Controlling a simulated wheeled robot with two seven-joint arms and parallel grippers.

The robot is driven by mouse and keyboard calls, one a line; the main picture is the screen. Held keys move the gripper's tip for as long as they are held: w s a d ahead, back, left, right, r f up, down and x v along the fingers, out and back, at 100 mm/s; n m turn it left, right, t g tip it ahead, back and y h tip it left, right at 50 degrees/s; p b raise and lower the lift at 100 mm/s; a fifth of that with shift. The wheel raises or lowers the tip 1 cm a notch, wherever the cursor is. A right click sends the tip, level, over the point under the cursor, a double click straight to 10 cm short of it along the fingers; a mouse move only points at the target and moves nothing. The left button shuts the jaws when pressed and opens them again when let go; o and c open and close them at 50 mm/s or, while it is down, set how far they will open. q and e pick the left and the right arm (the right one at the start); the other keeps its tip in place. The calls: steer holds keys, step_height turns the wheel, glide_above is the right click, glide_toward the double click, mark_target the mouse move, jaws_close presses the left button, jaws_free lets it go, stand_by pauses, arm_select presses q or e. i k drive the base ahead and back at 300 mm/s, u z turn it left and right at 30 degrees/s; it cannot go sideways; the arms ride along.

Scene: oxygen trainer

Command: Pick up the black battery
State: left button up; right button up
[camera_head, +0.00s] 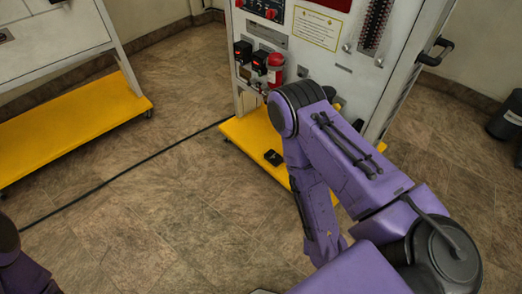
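A small flat black object (272,158), which looks like the black battery, lies on the yellow base shelf (252,147) of the white panel stand. It is near the shelf's front left edge, just left of my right arm. My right arm comes in from the right, bends at the elbow in front of the panel and points down past the shelf. Its gripper does not show. Only a piece of my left arm shows in the lower left corner, and its gripper is out of the picture. Nothing is seen touching the black object.
The white panel (318,67) carries black boxes (243,51), a red cylinder (275,68) and a side handle (436,51). A second stand with a yellow base (75,128) is at left. A black cable (120,176) crosses the floor. The tiled floor between is otherwise clear.

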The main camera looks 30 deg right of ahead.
mark_target(272, 157)
steer(key=z, duration=0.25)
steer(key=i, duration=0.8)
steer(key=z, duration=1.15)
steer(key=i, duration=0.6)
steer(key=z, duration=0.5)
